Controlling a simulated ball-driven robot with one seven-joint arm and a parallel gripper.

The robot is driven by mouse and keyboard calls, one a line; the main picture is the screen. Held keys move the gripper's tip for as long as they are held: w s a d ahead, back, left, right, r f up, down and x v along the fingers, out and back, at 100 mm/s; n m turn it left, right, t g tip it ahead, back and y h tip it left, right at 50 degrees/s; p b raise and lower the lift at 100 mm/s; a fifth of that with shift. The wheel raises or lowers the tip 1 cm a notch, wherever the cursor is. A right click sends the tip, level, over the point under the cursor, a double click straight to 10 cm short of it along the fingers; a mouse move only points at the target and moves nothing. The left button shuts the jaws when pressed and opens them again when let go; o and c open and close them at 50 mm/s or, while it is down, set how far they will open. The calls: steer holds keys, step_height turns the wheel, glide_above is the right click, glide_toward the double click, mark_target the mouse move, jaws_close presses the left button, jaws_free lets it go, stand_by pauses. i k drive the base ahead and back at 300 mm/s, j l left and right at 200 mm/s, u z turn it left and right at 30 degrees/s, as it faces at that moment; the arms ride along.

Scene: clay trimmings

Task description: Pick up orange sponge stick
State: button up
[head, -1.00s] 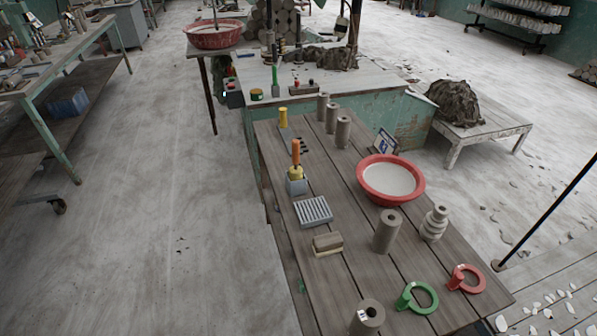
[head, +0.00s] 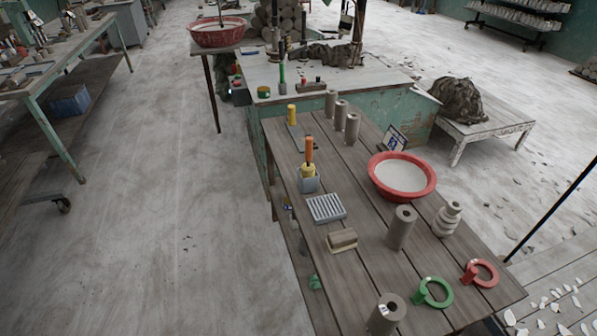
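The orange sponge stick (head: 309,148) stands upright on the wooden table (head: 357,240), with an orange handle on top and a yellow lower part (head: 308,170). Its lower end sits in a small grey holder (head: 309,184), which hides the bottom. It is near the table's left edge, behind a slatted grey rack. My gripper is not in view.
The slatted rack (head: 326,208) and a brush-like block (head: 342,240) lie in front. A yellow cylinder (head: 292,114) stands behind. A red bowl (head: 402,177) and clay cylinders (head: 401,228) are to the right. Open floor (head: 180,200) lies left of the table.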

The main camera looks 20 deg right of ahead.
mark_target(308, 169)
steer(key=i+j, duration=0.15)
steer(key=j, duration=0.3)
steer(key=i+j+z, duration=0.1)
steer(key=j, duration=0.3)
steer(key=i+j+z, duration=0.1)
steer(key=j, duration=0.35)
steer(key=i+j, duration=0.25)
steer(key=j, duration=0.2)
steer(key=i+j+z, duration=0.1)
steer(key=j, duration=0.35)
steer(key=i+j+z, duration=0.1)
steer(key=i+j, duration=0.2)
steer(key=i, duration=0.2)
steer(key=i+j+z, duration=0.15)
steer(key=i+j, duration=0.15)
steer(key=i, duration=0.2)
steer(key=i+j+z, duration=0.1)
steer(key=i+j, duration=0.3)
steer(key=i, duration=0.45)
